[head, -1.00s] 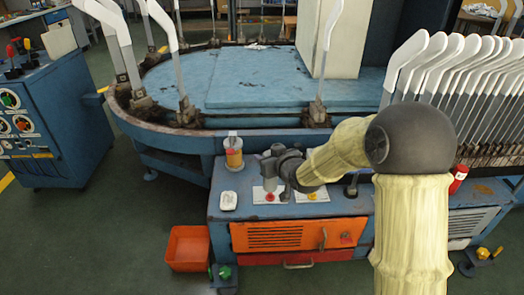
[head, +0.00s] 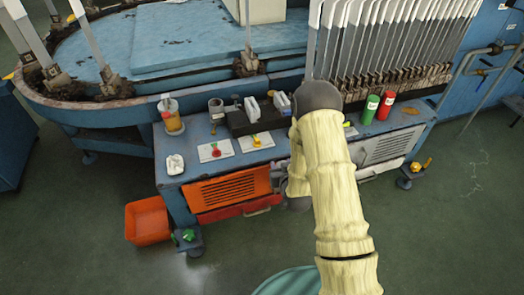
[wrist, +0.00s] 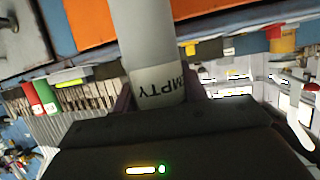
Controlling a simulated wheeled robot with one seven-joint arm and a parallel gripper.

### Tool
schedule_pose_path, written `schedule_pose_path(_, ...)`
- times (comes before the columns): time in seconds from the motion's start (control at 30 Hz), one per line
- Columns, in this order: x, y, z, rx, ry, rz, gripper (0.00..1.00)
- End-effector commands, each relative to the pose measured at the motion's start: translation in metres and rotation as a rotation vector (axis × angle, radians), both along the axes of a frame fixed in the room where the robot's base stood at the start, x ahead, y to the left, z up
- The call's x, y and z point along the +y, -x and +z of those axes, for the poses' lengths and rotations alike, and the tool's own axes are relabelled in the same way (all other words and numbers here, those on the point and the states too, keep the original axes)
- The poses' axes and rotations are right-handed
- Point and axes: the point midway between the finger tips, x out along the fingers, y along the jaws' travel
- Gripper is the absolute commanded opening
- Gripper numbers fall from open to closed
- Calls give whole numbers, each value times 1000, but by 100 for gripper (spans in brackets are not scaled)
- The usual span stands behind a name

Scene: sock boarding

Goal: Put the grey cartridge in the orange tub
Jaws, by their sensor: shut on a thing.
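The grey cartridge (wrist: 150,40), with a white band marked "EMPTY", is clamped between the fingers of my gripper (wrist: 158,92) in the wrist view. Its far end runs out of the top of that view. In the head view my gripper (head: 284,188) is low in front of the bench, mostly behind my forearm, and the cartridge cannot be made out there. The orange tub (head: 148,220) stands on the floor at the left end of the bench, open at the top. My gripper is well to the right of it.
The blue bench (head: 180,188) has an orange vented panel (head: 228,190). On it are a bottle (head: 172,118), a white object (head: 175,164), two cards, a black block (head: 255,120), a green can (head: 370,109) and a red can (head: 385,106). Floor in front is clear.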

Motion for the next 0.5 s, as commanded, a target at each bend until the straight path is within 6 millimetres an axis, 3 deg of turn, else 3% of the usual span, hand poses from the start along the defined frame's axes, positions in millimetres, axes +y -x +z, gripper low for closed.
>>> schedule_pose_path(0.37, -48, 6, -48, 3, 0, -114, 20)
schedule_pose_path(0.5, -44, 5, -46, 3, 1, -106, 20)
